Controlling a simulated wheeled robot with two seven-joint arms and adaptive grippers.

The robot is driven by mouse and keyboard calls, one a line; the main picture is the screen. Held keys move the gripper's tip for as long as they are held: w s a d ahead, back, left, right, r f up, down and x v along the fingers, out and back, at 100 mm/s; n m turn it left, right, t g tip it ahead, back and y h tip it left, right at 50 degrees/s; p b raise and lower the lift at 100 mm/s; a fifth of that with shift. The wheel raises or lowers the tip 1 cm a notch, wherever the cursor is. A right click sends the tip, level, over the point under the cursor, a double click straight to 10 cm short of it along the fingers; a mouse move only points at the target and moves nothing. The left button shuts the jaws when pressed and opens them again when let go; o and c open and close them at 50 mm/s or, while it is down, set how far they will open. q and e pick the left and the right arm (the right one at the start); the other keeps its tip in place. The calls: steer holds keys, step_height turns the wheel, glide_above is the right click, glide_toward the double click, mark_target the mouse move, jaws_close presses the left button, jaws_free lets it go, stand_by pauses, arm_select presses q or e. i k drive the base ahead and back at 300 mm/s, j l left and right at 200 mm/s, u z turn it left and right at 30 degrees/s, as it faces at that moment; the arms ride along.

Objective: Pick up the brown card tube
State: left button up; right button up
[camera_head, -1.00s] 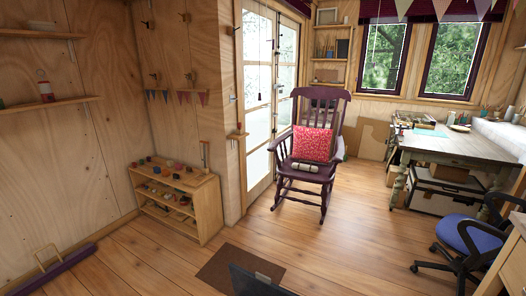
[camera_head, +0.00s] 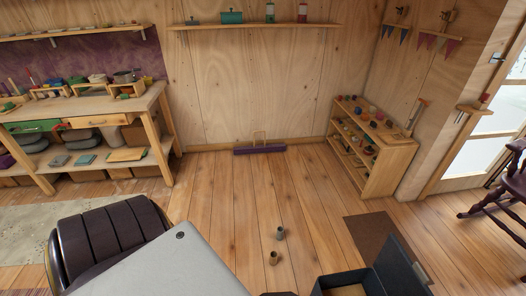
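Two small, short open-topped tubes stand on the plank floor near the lower middle of the head view. The nearer one looks brown, and I take it as the brown card tube (camera_head: 273,258). The other tube (camera_head: 280,233), greyer, stands just behind it, slightly right, with a small gap between them. Both look upright. Neither of my grippers can be made out, and nothing is seen touching the tubes.
An open dark box (camera_head: 385,275) stands right of the tubes, near a brown mat (camera_head: 379,239). A dark ribbed rounded piece (camera_head: 110,232) fills the lower left. A low shelf (camera_head: 375,150) and a workbench (camera_head: 85,110) line the walls. Floor behind the tubes is clear.

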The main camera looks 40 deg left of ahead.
mark_target(274, 254)
steer(key=u, duration=1.25)
